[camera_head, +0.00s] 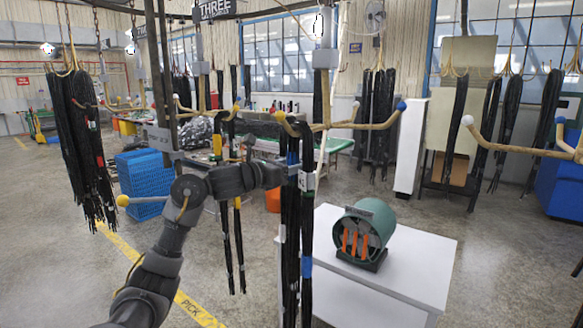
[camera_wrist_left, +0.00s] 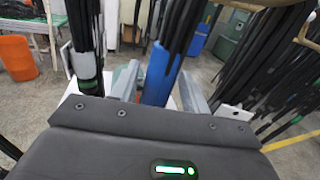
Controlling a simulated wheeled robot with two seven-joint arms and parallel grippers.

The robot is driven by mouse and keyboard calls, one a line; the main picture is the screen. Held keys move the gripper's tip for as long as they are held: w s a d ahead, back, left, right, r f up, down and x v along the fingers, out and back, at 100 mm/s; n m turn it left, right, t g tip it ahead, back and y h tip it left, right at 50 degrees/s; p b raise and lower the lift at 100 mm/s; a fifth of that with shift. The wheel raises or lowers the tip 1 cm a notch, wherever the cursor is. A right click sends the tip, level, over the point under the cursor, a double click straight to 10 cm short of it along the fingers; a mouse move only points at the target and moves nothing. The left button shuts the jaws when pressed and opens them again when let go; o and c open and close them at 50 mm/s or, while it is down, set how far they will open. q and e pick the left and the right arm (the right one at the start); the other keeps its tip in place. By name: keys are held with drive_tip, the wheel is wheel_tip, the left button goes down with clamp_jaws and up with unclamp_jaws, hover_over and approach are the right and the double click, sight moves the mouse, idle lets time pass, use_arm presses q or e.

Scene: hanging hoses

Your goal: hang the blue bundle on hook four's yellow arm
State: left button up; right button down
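The blue bundle is a bunch of black hoses with a blue sleeve (camera_wrist_left: 160,75), which stands between my left gripper's fingers in the wrist view. In the head view my left gripper (camera_head: 304,178) is at a dark bundle with a blue band (camera_head: 306,267) that hangs straight down. The fingers appear closed around the sleeve. Right above is a tan hook with a yellow tip (camera_head: 280,117), a white tip (camera_head: 355,105) and a blue tip (camera_head: 401,106). The bundle's top is close to the yellow arm; whether it rests there is unclear. No number four is legible. My right gripper is out of view.
A black bundle with a grey band (camera_wrist_left: 86,66) hangs close beside the sleeve. A sign reading THREE (camera_head: 215,9) marks the hook to the left. A white table (camera_head: 400,275) with a green drum (camera_head: 364,232) stands behind. Other bundles (camera_head: 82,140) hang at far left.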

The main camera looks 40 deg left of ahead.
use_arm(q)
drive_tip(key=shift+o, duration=0.6)
drive_tip(key=shift+f, duration=0.2)
drive_tip(key=shift+s+f, duration=0.1)
drive_tip(key=shift+s, duration=0.15)
drive_tip(key=b+v, duration=0.5)
drive_tip(key=v, duration=0.5)
drive_tip(key=shift+s+r+b, duration=0.2)
drive_tip(key=shift+r+b, duration=0.1)
drive_tip(key=shift+b, duration=0.05)
drive_tip(key=shift+a, duration=0.1)
